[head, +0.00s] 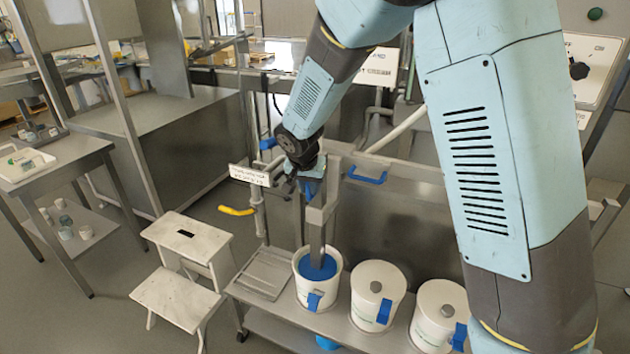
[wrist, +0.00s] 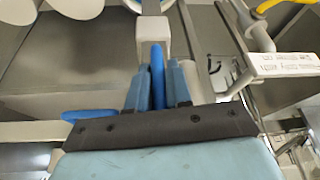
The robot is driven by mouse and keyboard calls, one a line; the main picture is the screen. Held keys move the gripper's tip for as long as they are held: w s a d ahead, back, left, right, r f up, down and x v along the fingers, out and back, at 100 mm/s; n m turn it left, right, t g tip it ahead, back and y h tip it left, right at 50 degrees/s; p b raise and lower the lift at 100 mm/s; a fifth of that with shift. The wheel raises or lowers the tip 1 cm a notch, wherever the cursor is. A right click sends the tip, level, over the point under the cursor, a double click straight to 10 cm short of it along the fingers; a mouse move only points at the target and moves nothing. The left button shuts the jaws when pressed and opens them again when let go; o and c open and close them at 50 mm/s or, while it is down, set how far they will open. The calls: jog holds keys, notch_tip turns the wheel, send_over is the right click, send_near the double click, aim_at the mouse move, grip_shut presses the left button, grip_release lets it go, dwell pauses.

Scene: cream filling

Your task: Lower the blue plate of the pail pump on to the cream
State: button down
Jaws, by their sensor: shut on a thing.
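The open white pail (head: 305,289) stands on a low metal bench, with a blue latch or tab on its front. The blue plate (head: 327,271) shows in the pail's mouth, near the rim, on the grey upright of the pump (head: 318,236). The plate hides what lies under it, so I see no cream and cannot tell whether they touch. My gripper (head: 312,187) is beside the top of the pump, above the pail. In the wrist view my gripper (wrist: 157,95) is shut on an upright blue handle (wrist: 157,62) below a pale block.
Two lidded white pails (head: 376,294) (head: 437,315) stand right of the open one. A white step stool (head: 180,280) stands left of the bench. A small sign (head: 250,175) and a yellow handle (head: 236,211) are left of my gripper. A blue handle (head: 368,177) is right of it.

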jog(key=shift+s+f, duration=0.1)
jog(key=shift+f, duration=0.15)
jog(key=c, duration=1.1)
grip_release()
jog(key=shift+d, duration=0.1)
jog(key=shift+r, duration=0.55)
jog(key=v, duration=1.3)
